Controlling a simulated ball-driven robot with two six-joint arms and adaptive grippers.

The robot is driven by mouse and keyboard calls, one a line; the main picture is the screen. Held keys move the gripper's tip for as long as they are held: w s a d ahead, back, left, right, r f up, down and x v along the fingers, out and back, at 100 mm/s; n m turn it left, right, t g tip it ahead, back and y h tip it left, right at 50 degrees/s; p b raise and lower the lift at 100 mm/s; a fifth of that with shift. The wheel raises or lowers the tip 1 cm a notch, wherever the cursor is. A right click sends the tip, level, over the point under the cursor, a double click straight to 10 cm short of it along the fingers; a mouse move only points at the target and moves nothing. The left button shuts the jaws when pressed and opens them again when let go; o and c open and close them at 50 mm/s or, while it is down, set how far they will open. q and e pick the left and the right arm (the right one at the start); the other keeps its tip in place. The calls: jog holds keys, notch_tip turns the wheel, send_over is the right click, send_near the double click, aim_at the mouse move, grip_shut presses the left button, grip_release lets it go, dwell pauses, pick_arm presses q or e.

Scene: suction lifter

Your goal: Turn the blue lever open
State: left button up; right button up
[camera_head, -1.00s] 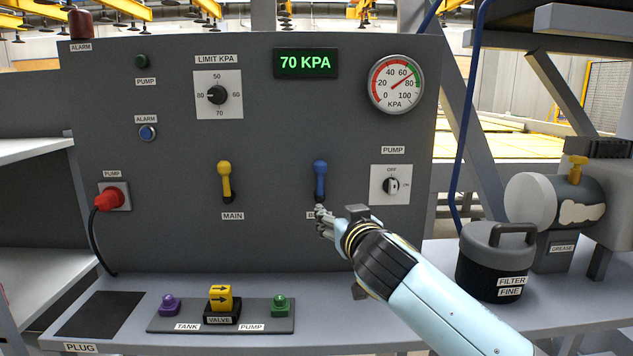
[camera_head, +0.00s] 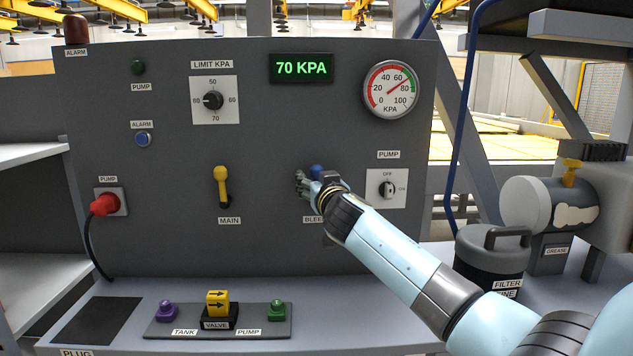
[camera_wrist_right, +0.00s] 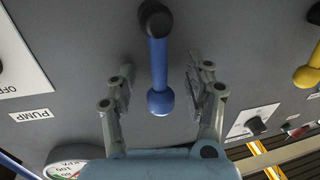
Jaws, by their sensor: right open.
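The blue lever (camera_head: 316,170) is on the grey panel above the bleed label, and my right gripper and wrist cover most of it in the head view. In the right wrist view the blue lever (camera_wrist_right: 159,70) shows whole, with its round knob between the two fingers and its dark pivot beyond them. My right gripper (camera_head: 301,184) is at the lever. In the wrist view the right gripper (camera_wrist_right: 159,88) is open, one finger on each side of the lever, with a gap visible on both sides. My left gripper is not in view.
A yellow lever (camera_head: 221,187) labelled main is left of the blue one. The pump switch (camera_head: 387,188) is to the right. The display (camera_head: 302,68) reads 70 KPA, beside a round gauge (camera_head: 391,90). Purple and green fittings and a yellow valve (camera_head: 218,303) stand on the shelf below.

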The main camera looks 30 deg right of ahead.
jog(key=shift+a, duration=0.1)
grip_shut()
jog(key=shift+w+f, duration=0.1)
jog(key=shift+w, duration=0.05)
dwell(0.5)
